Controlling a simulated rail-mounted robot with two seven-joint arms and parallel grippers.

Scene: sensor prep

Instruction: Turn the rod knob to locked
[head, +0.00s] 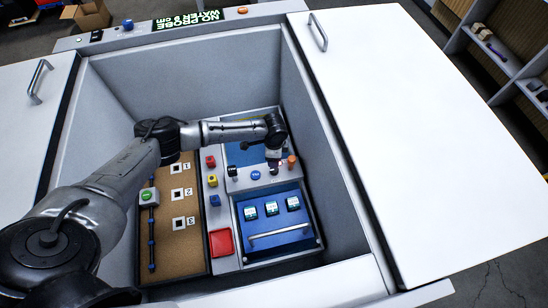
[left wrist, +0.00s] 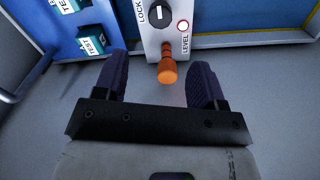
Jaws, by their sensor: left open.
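In the left wrist view a round black knob (left wrist: 159,11) with a white pointer mark sits on a white panel (left wrist: 153,47), beside the printed word LOCK. An orange-tipped rod (left wrist: 168,70) sticks out from the panel's near edge; its orange end also shows in the head view (head: 291,160). My left gripper (left wrist: 158,82) is open and empty. Its two dark fingers are on either side of the orange tip, apart from it, with the knob farther ahead. In the head view my left gripper (head: 274,166) hangs over the panel's right part and hides some of it.
A blue drawer front (head: 262,226) with a handle and small labelled blocks (head: 271,208) lies below the panel. A cork board (head: 178,250) is at left, with red, yellow and blue blocks beside it. Grey tub walls (head: 325,165) surround the workspace.

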